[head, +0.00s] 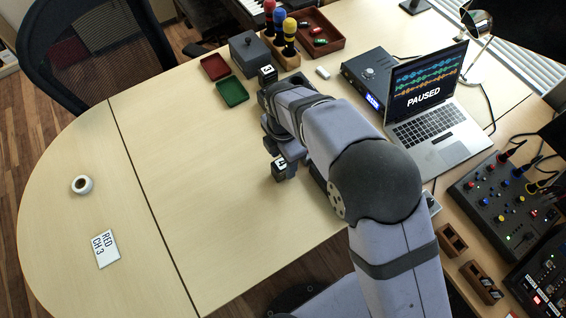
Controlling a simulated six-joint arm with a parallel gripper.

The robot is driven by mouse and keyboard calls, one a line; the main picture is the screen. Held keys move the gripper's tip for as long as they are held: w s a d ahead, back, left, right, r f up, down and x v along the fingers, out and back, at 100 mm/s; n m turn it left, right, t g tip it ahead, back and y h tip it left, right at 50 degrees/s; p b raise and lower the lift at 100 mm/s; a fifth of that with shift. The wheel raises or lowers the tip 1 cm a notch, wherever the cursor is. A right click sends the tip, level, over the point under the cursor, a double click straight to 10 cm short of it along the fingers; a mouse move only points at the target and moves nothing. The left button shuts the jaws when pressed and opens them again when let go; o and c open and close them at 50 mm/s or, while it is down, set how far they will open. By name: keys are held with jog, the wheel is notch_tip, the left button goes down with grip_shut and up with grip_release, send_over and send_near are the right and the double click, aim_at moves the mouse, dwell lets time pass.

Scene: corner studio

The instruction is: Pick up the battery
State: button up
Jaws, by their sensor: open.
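I cannot clearly make out a battery. A small white block (323,72) lies on the table left of the grey audio box, too small to identify. My gripper (274,121) is over the middle of the table, its two dark, white-labelled fingers spread wide apart. It is open, and nothing shows between the fingers. My arm hides part of the table beneath and to the right of it.
A red tray (215,67), green tray (232,92), grey box (248,53) and a wooden stand (283,58) with coloured-topped cylinders are at the back. A laptop (430,100) and mixer (505,200) are right.

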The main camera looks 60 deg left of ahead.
aim_at(283, 163)
jog(key=shift+f, duration=0.9)
grip_shut()
jog(key=shift+r, duration=0.1)
notch_tip(283, 163, up, 10)
jog(key=shift+b, duration=0.9)
